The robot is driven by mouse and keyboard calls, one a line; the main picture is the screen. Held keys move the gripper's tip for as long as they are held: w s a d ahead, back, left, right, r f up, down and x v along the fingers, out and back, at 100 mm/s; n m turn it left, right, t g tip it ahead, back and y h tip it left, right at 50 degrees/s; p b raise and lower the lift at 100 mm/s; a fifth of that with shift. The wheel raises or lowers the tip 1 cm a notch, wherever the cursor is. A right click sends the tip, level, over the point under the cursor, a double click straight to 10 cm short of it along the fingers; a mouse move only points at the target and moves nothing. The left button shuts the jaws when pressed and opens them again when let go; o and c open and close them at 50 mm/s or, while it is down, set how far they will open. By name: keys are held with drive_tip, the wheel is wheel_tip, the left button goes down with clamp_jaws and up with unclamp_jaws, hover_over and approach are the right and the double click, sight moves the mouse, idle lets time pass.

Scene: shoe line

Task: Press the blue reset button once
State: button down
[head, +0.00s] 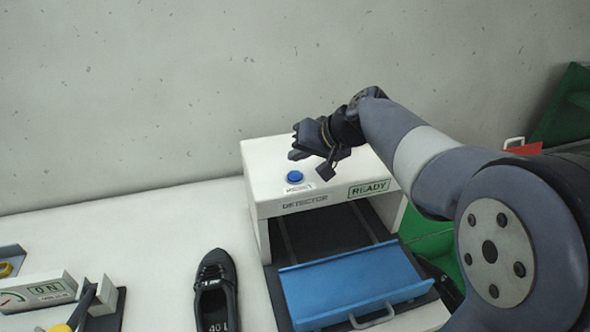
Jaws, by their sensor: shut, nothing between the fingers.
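The blue reset button (295,177) is a small round cap on top of the white detector box (262,207), near its front left corner. My gripper (296,154) is shut and empty. In the head view its fingertips show just above and behind the button, over the box top. The button's cap is in plain view and my gripper does not cover it. The height of the fingertips above the box is hard to tell.
The box front carries a sign, READY (369,189). A blue tray (350,285) with a handle lies in front of its opening. A black shoe (215,290) stands on the white table to the left. A gauge device (40,292) is at the lower left.

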sight(299, 177)
drive_tip(key=shift+r+p, duration=0.75)
drive_tip(key=shift+r, duration=0.75)
drive_tip(key=shift+f, duration=0.1)
